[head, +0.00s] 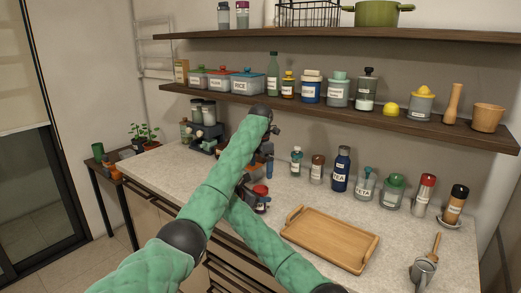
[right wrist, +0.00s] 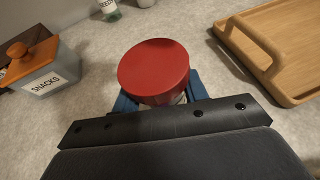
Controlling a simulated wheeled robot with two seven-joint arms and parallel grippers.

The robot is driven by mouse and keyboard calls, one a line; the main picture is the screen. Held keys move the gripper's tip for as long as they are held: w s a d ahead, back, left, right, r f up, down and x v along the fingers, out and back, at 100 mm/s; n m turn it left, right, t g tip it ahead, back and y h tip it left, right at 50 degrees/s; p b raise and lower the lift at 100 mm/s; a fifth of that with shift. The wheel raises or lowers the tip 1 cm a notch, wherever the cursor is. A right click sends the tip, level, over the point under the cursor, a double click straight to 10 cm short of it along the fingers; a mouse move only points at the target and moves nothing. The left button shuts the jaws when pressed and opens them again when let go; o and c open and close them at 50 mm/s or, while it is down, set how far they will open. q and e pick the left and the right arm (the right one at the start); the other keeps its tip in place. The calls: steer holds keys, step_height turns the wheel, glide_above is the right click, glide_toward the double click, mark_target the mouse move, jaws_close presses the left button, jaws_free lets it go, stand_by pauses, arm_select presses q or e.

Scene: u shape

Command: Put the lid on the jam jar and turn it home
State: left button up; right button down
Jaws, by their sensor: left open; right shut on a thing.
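The jam jar's red lid (right wrist: 153,70) is large in the right wrist view and sits over the jar, hiding most of it. A pale sliver of the jar (right wrist: 180,99) shows below the rim. The blue fingers of my right gripper (right wrist: 160,102) are shut around the jar beneath the lid. In the head view, the red lid (head: 260,189) is on the counter's near side, close to my right gripper (head: 258,203). I cannot tell how tightly the lid is seated.
A wooden tray (head: 325,243) lies right of the jar. A SNACKS box (right wrist: 50,68) with an orange lid stands to the left in the wrist view. A shelf (head: 330,110) hangs above.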

arm_select(q)
step_height(320, 180, up, 8)
steer(key=shift+f, duration=0.2)
stand_by(0.3)
arm_select(e)
steer(key=c, duration=0.7)
jaws_free()
steer(key=b+v, duration=0.2)
steer(key=v, duration=0.4)
steer(key=shift+s+a, duration=0.1)
steer(key=shift+a, duration=0.15)
arm_select(q)
steer(key=shift+f, duration=1.05)
arm_select(e)
steer(key=shift+s+a+r, duration=0.35)
steer(key=shift+s+a, duration=0.05)
steer(key=shift+a, duration=0.05)
